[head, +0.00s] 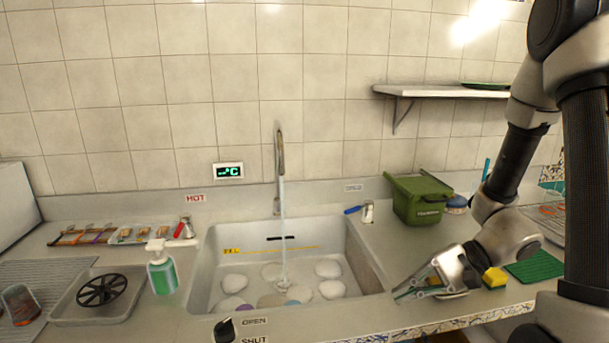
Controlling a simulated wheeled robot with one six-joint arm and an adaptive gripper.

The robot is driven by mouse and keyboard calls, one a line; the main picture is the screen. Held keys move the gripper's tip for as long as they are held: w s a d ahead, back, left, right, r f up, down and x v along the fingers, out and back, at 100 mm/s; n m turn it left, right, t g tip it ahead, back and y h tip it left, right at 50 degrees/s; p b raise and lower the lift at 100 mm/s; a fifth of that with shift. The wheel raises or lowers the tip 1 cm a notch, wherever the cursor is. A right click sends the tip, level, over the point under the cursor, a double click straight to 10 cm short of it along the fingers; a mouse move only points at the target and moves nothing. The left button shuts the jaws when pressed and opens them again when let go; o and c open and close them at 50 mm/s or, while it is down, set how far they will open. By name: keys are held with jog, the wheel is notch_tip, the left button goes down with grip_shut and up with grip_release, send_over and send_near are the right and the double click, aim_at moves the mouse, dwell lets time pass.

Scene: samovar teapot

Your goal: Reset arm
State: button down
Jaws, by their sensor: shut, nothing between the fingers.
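My arm comes in from the right edge of the head view. My gripper (408,290) is shut and empty, low over the counter just right of the sink. A yellow sponge (494,278) lies close to the right of the gripper's body, beside a green pad (535,266). I cannot tell whether the fingertips touch the counter.
Water runs from the tap (280,160) into the sink (222,262), which holds several pale rounded items. A green bin (418,200) stands behind my gripper. A shelf (440,91) hangs above. A soap bottle (161,270) and a tray (66,308) stand left.

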jog(key=s+d+r+n+g+h, duration=0.1)
jog(key=s+d+r+n+h, duration=0.1)
jog(key=s+d+r+h, duration=0.3)
jog(key=s+d+r+n+h, duration=0.1)
jog(key=s+d+n+h, duration=0.15)
jog(key=d, duration=0.45)
jog(key=d+r+n+t+h, duration=0.3)
jog(key=r+t+h, duration=0.1)
jog(key=r, duration=0.8)
jog(key=shift+d+r+t, duration=0.15)
jog(key=shift+d+t, duration=0.25)
jog(key=shift+t, duration=0.4)
